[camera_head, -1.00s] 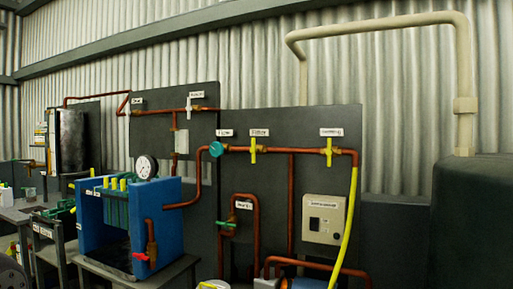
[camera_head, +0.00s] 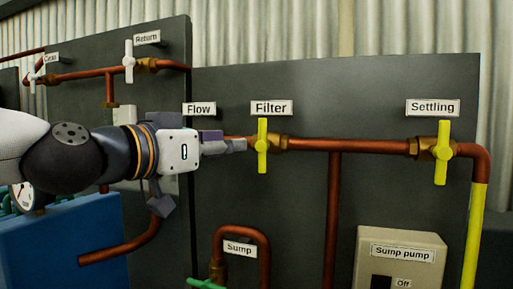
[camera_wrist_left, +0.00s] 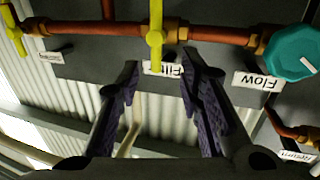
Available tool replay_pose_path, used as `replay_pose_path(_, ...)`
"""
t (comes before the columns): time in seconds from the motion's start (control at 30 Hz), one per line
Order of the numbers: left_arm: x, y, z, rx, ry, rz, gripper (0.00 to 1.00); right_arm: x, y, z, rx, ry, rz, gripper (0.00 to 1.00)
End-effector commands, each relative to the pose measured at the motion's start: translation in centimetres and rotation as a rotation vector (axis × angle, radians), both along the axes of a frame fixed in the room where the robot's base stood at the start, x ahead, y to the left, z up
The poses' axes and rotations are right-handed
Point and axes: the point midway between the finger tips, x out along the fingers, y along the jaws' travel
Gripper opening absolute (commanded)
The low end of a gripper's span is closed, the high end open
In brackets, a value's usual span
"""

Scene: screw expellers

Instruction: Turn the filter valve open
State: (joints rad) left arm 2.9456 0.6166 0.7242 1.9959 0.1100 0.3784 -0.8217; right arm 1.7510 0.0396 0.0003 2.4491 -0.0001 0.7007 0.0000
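The filter valve has a yellow handle (camera_head: 262,146) standing upright across a horizontal copper pipe, below the white Filter label (camera_head: 271,107). In the left wrist view, which is upside down, the same yellow handle (camera_wrist_left: 155,38) stands just beyond the fingertips. My left gripper (camera_head: 228,145) reaches in from the left, with its tip just left of the handle. In the wrist view my left gripper (camera_wrist_left: 160,72) is open and empty, its fingers spread either side of the Filter label. No contact with the handle shows. My right gripper is not in view.
The yellow settling valve (camera_head: 442,152) is on the same pipe to the right. The teal flow knob (camera_wrist_left: 292,53) is beside the filter valve in the wrist view; my gripper hides it in the head view. A sump pump box (camera_head: 400,260) is below.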

Motion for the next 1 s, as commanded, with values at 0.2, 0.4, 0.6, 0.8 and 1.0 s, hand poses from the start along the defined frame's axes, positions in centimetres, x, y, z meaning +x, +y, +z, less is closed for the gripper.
replay_pose_path(0.2,1.6,-1.0,0.6,-0.001,-0.020,-0.003,0.34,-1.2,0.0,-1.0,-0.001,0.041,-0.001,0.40)
replay_pose_path(0.4,5.9,-3.9,0.7,-0.003,-0.019,-0.003,0.34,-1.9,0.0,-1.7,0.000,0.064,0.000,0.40)
replay_pose_path(0.6,9.0,-5.9,1.0,-0.003,-0.023,-0.002,0.34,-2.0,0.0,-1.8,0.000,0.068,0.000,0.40)
replay_pose_path(0.8,9.9,-6.6,1.1,-0.003,-0.026,-0.003,0.34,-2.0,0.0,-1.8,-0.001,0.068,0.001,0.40)
replay_pose_path(1.0,9.8,-6.6,1.2,-0.003,-0.025,-0.003,0.29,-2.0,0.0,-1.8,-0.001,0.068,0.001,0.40)
